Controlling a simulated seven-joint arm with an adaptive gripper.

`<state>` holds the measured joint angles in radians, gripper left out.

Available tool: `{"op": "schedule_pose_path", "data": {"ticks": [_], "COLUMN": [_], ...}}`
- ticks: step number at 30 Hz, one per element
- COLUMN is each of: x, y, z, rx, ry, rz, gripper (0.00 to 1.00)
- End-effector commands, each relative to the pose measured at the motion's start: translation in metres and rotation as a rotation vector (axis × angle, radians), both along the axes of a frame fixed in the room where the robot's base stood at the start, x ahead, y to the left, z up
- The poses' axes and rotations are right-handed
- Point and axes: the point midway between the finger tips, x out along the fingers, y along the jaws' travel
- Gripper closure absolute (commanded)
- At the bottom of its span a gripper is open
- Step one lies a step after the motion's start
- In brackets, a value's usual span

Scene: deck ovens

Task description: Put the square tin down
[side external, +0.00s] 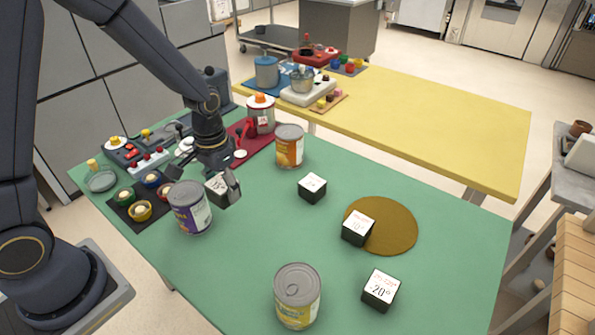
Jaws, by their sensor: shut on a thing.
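My gripper (215,178) is low over the left part of the green table (250,235). It is shut on the square tin (219,188), a small dark box with a pale, marked top. The tin looks tilted, and its lower part seems clear of the table, though the gap is hard to judge. The fingers partly cover it. A purple-labelled can (190,208) stands just left of and in front of the tin. Similar dark boxes with white tops stand free: one at mid-table (312,188), one on the round brown mat's edge (358,228), one at front right (379,290).
An orange-labelled can (289,146) stands behind, a yellow-labelled can (297,297) in front. The round brown mat (398,225) lies at right. Small bowls on a dark mat (122,197) and toy-like devices crowd the left end. Bare green table lies between mid-table box and front can.

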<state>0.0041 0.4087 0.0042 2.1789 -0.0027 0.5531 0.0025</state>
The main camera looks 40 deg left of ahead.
Motion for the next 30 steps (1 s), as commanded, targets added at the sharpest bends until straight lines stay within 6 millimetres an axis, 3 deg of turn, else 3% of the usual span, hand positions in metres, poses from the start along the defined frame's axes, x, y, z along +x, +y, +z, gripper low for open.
{"op": "schedule_pose_path", "data": {"ticks": [3, 10, 15, 21, 30], "x": [0.03, 0.06, 0.07, 0.071, 0.071], "y": [0.0, 0.0, 0.0, 0.0, 0.0], "z": [-0.02, -0.057, -0.067, -0.096, -0.099], "rx": [0.0, 0.0, 0.0, 0.0, 0.0], "ry": [0.005, 0.002, 0.001, 0.002, -0.001], "rz": [0.0, 0.0, 0.0, 0.0, 0.0], "gripper": [0.82, 0.82, 0.82, 0.82, 0.82]}}
